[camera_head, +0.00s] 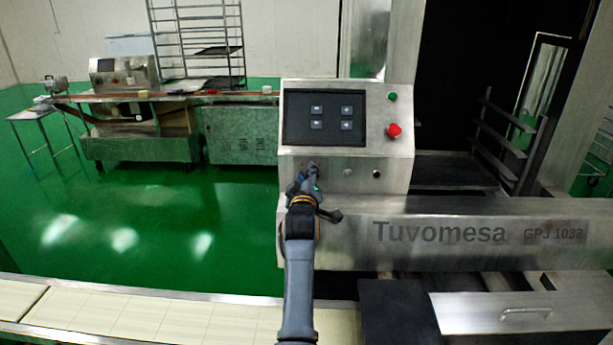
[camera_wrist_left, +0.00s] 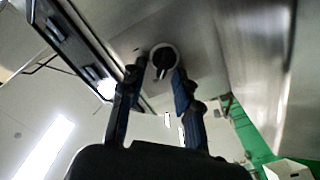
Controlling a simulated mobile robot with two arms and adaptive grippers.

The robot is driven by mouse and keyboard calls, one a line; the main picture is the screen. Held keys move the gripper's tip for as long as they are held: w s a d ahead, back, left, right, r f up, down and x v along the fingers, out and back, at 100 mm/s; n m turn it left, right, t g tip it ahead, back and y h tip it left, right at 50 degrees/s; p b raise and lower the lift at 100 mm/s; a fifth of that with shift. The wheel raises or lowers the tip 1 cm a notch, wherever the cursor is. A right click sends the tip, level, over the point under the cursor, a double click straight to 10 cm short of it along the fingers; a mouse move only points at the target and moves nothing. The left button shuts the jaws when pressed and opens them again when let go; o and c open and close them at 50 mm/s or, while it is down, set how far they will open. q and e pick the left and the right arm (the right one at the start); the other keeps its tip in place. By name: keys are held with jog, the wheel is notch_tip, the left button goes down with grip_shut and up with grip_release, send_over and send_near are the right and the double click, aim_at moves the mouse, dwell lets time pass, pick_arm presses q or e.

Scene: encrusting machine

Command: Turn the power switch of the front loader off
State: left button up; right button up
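The front loader's steel control panel (camera_head: 346,88) stands in the middle of the head view. The power switch, a round rotary knob with a black handle, shows in the left wrist view (camera_wrist_left: 164,58). My left gripper (camera_head: 312,170) is at the lower left of the panel, and it hides most of the switch in the head view. In the left wrist view my left gripper (camera_wrist_left: 157,76) is open, with one finger on each side of the switch handle. I cannot tell whether the fingers touch it. My right gripper is not in view.
The panel also carries a dark screen (camera_head: 324,118), a green button (camera_head: 392,96), a red emergency stop (camera_head: 394,130) and small controls (camera_head: 376,173). A tiled conveyor (camera_head: 180,318) runs along the front. The green floor (camera_head: 150,220) at left is clear.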

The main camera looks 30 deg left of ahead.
pick_arm(q)
notch_tip(320, 180, up, 10)
dwell(0.6)
jog(key=shift+f, duration=0.1)
dwell(0.3)
